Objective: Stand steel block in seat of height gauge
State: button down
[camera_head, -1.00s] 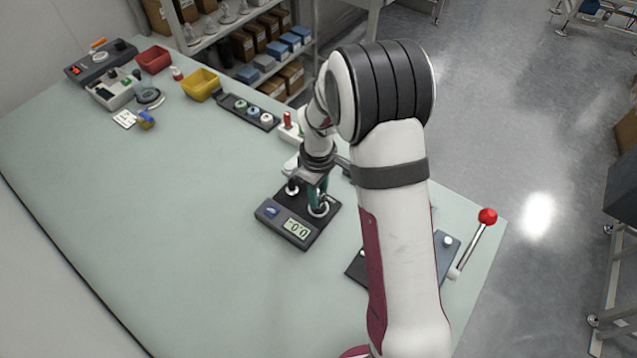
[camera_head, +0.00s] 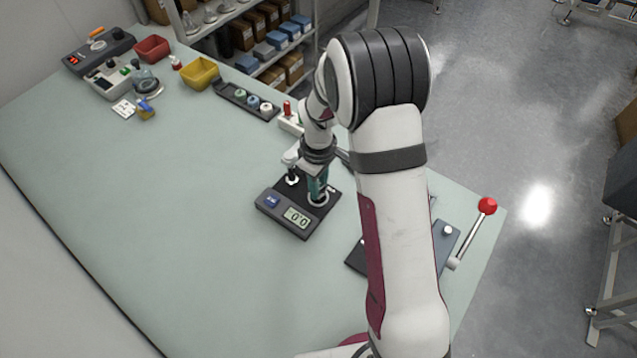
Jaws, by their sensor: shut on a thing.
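The height gauge (camera_head: 272,201) is a dark, flat device with a blue button and a small display (camera_head: 298,216), standing on the green table left of my arm. A pale round ring, its seat (camera_head: 318,200), shows at its right side, and a small post (camera_head: 292,179) stands at its back left. My gripper (camera_head: 317,192) points down with its teal fingers right over the seat. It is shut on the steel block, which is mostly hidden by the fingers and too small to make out. I cannot tell whether the block touches the seat.
A dark tray with round parts (camera_head: 234,99), a yellow bin (camera_head: 200,75) and a red bin (camera_head: 152,47) stand at the back. The table's left and front are clear.

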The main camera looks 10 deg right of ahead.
jog(key=shift+f, duration=0.35)
jog(key=shift+f, duration=0.15)
dwell(0.3)
jog(key=c, duration=0.6)
grip_release()
jog(key=shift+o, duration=0.2)
jog(key=shift+r, duration=3.55)
